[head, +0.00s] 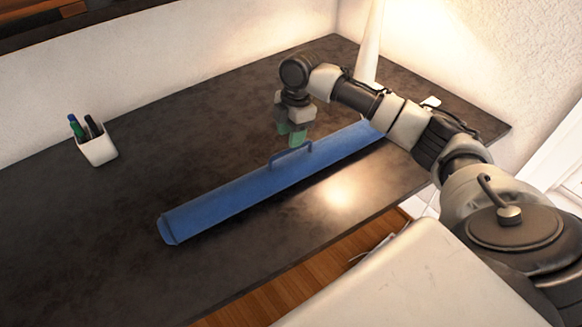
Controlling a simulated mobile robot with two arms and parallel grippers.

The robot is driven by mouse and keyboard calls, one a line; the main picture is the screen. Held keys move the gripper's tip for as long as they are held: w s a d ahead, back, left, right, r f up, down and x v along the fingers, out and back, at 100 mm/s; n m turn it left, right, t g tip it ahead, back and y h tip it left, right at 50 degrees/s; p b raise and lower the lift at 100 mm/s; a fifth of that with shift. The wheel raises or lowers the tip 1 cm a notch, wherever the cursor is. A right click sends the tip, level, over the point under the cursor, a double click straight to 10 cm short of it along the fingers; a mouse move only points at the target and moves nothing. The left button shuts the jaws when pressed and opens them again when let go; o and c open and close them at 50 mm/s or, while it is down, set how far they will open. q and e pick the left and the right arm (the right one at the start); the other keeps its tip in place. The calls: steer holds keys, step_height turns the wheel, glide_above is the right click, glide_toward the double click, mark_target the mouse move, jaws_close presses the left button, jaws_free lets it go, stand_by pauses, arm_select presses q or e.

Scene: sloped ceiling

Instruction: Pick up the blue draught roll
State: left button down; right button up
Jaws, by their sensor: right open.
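The blue draught roll (235,200) is a long blue bar lying diagonally across the dark table in the head view. A blue loop handle (291,156) stands up from its top near the middle. My right gripper (292,142) points down at the handle from above, with its greenish fingers at or just over it. It is open; whether the fingers touch the handle or straddle it cannot be told. My right arm hides part of the roll's far right end. My left gripper is not in view.
The dark table (90,230) is mostly bare. A white cup with pens (98,150) stands at the left by the wall. A white upright object (368,45) stands at the back corner. The table's front edge drops to a wooden floor (265,303).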

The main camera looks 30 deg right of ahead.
mark_target(291, 164)
steer(key=f, duration=0.4)
steer(key=shift+s+f+p, duration=0.3)
steer(key=shift+s+p, duration=0.05)
steer(key=shift+p, duration=0.05)
steer(key=shift+a+f, duration=0.1)
steer(key=shift+f, duration=0.2)
jaws_close()
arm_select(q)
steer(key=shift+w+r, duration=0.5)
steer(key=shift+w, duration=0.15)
arm_select(e)
steer(key=shift+w+r, duration=0.1)
steer(key=shift+r, duration=0.05)
